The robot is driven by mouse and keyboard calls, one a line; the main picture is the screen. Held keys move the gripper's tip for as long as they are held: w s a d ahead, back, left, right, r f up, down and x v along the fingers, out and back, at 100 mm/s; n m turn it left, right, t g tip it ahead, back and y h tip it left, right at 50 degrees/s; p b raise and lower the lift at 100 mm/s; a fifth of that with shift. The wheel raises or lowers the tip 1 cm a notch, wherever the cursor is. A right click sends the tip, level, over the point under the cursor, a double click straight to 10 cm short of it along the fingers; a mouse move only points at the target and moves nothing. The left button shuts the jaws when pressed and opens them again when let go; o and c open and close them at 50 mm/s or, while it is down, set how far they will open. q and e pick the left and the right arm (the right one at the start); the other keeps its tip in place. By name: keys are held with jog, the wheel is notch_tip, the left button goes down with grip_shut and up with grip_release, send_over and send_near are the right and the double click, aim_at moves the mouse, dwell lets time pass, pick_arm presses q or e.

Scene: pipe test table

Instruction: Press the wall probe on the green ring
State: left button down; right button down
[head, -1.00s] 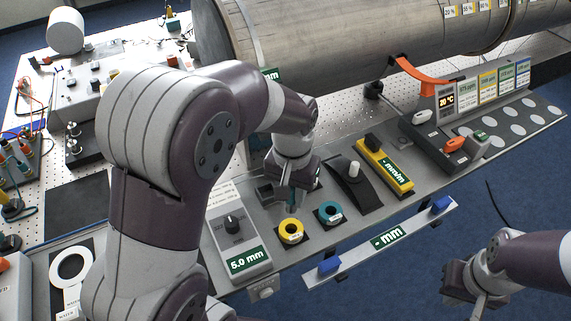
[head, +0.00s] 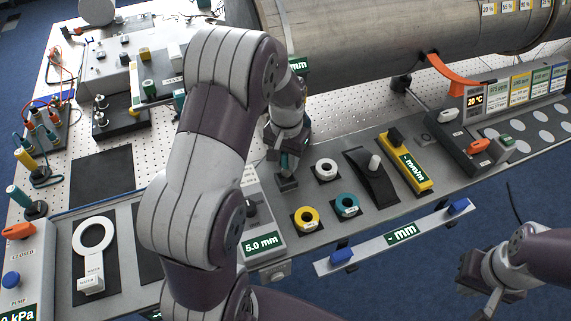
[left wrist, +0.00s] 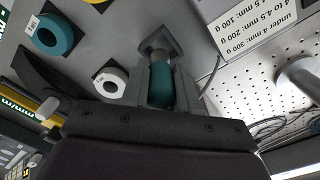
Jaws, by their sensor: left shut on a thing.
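My left gripper (head: 284,163) is shut on a teal cylinder (left wrist: 160,86), which I take as the wall probe. Its lower end is at a small dark square holder (head: 287,183), also in the left wrist view (left wrist: 157,46); I cannot tell whether it is seated or just clear. A blue-green ring (head: 347,204) lies on a dark pad to the right of the holder, next to a yellow ring (head: 306,219) and a white ring (head: 326,169). The blue-green ring also shows in the left wrist view (left wrist: 53,36). My right gripper (head: 489,297) hangs at the lower right, its fingers unclear.
A 5.0 mm display box (head: 262,243) is close beside the holder. A black ramp (head: 372,177) and yellow gauge (head: 409,172) stand to the right.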

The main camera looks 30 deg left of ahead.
aim_at(286, 169)
pick_arm(q)
jog(key=shift+w+a+f, duration=0.15)
jog(key=shift+a+f, duration=0.05)
notch_tip(286, 169, down, 3)
jog(key=shift+d+f+p, duration=0.1)
jog(key=shift+f+p, duration=0.05)
jog(key=shift+p, duration=0.7)
jog(key=shift+f, duration=0.3)
jog(key=c, duration=0.8)
grip_release()
jog(key=shift+c, duration=0.2)
jog(key=shift+b, duration=0.3)
